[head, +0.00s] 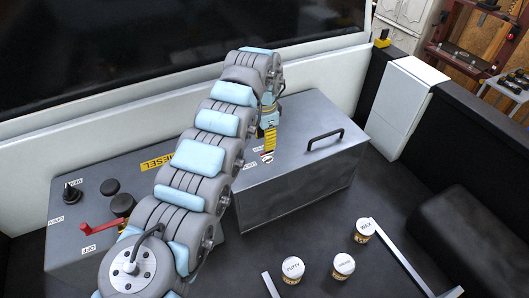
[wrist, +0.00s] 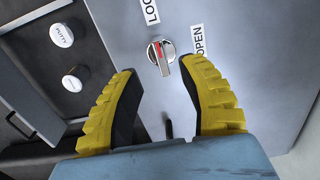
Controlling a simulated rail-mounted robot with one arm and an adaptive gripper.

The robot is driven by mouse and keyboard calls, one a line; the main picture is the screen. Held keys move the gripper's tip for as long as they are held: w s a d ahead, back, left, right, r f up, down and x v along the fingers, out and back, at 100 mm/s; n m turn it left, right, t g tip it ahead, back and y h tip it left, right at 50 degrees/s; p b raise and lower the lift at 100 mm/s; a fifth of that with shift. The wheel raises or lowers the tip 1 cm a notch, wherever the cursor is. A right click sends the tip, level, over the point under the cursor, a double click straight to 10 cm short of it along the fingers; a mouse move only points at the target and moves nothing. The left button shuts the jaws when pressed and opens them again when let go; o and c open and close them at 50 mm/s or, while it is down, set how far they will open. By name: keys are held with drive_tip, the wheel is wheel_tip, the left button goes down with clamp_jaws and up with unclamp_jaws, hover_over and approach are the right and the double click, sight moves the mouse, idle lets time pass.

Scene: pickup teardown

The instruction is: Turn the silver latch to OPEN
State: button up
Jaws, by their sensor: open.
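The silver latch (wrist: 161,55) is a round knob with a raised bar and a red mark, set on a grey metal face in the wrist view. Its bar runs roughly up the picture, toward the LOCK label (wrist: 150,10); the OPEN label (wrist: 198,42) is to its right. My gripper (wrist: 158,69) is open, with yellow-backed, dark-padded fingers. The latch lies just beyond and between the fingertips; I see no contact. In the head view my gripper (head: 267,138) is at the left part of the grey metal box (head: 300,170), and the latch cannot be made out clearly there.
The box has a black handle (head: 325,139) on top. White-lidded cups, including PUTTY (head: 292,269) and WAX (head: 364,230), stand in front of it. A grey panel with a red lever (head: 100,228) and dark knobs is at left. A dark padded block (head: 460,235) is at right.

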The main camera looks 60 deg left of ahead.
sight(264, 153)
drive_tip(key=shift+f+p, duration=0.6)
drive_tip(key=shift+f, duration=2.95)
clamp_jaws()
